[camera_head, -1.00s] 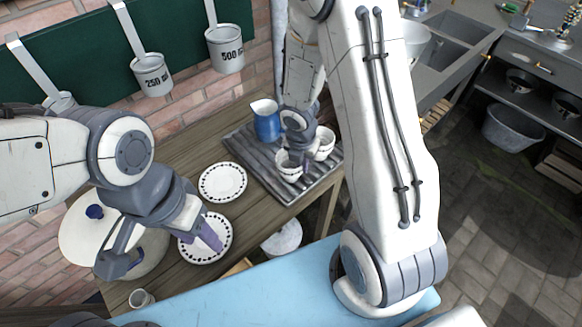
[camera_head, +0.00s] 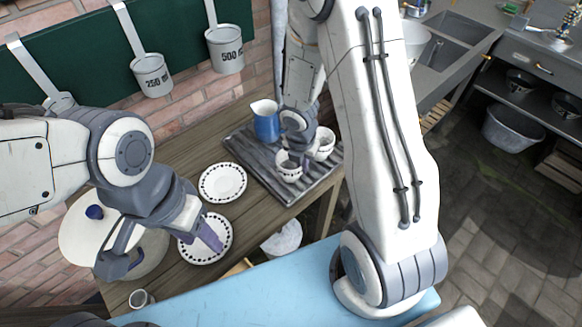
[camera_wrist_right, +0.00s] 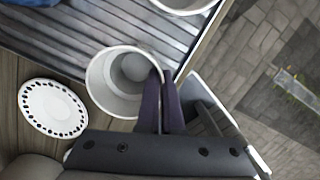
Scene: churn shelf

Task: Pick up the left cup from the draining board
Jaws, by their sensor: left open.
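My right gripper (camera_head: 301,160) reaches down at the left cup's right side. In the right wrist view, its two purple fingers (camera_wrist_right: 162,103) are close together at the rim of the left cup (camera_wrist_right: 112,88), one inside and one outside, with the wall pinched between them. My left gripper (camera_head: 168,250) is open and empty above the lower plate and the pot.
A blue jug (camera_head: 266,124) stands at the board's back left corner. Two patterned plates (camera_head: 222,182) (camera_head: 200,252) lie left of the board. A lidded pot (camera_head: 75,235) and a small cup (camera_head: 140,299) are further left. Measuring cups hang on the wall.

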